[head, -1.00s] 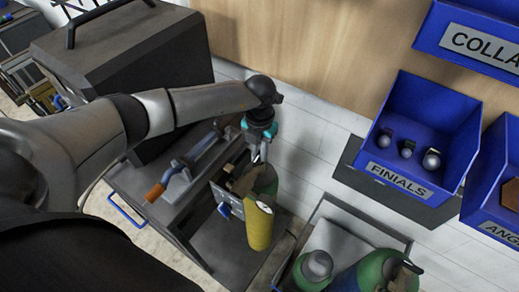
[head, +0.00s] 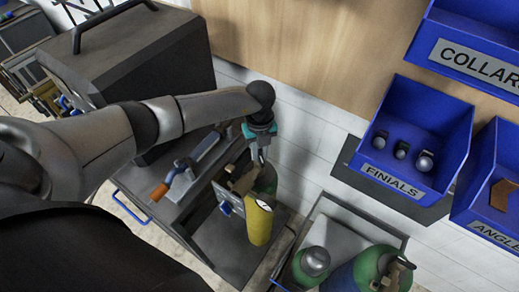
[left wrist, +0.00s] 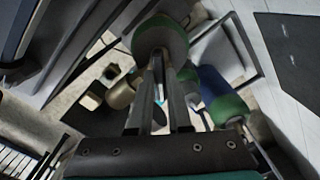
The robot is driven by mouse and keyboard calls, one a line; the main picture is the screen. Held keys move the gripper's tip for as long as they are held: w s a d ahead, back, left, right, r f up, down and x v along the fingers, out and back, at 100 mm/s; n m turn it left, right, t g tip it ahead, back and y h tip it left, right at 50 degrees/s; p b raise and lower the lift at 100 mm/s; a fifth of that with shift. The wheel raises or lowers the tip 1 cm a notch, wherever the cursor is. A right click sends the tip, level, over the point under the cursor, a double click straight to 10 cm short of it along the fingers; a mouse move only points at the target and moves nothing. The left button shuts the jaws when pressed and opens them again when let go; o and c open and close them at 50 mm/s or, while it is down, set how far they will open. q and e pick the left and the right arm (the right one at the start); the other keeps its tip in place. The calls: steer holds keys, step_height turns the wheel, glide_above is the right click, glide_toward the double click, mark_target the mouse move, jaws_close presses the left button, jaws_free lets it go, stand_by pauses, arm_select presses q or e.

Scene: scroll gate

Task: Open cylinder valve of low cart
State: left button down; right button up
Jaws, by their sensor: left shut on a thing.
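My left gripper (head: 262,158) comes down from above onto the top of a cylinder with a green shoulder (head: 267,179) and a yellow lower part (head: 258,223). In the left wrist view its two long fingers (left wrist: 160,85) reach to the round green top (left wrist: 160,38). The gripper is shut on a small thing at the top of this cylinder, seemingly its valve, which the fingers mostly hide. A low cart (head: 275,278) at the bottom holds a small green and grey cylinder (head: 312,264) and a larger green and blue one (head: 362,272). My right gripper is not in view.
Blue bins, one labelled FINIALS (head: 425,130), hang on the wall at right.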

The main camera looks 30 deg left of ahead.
arm_select(q)
steer(key=shift+n, duration=0.5)
steer(key=c, duration=0.8)
jaws_free()
steer(key=shift+c, duration=0.2)
steer(key=shift+r, duration=0.15)
step_height(320, 180, up, 15)
steer(key=shift+b, duration=0.4)
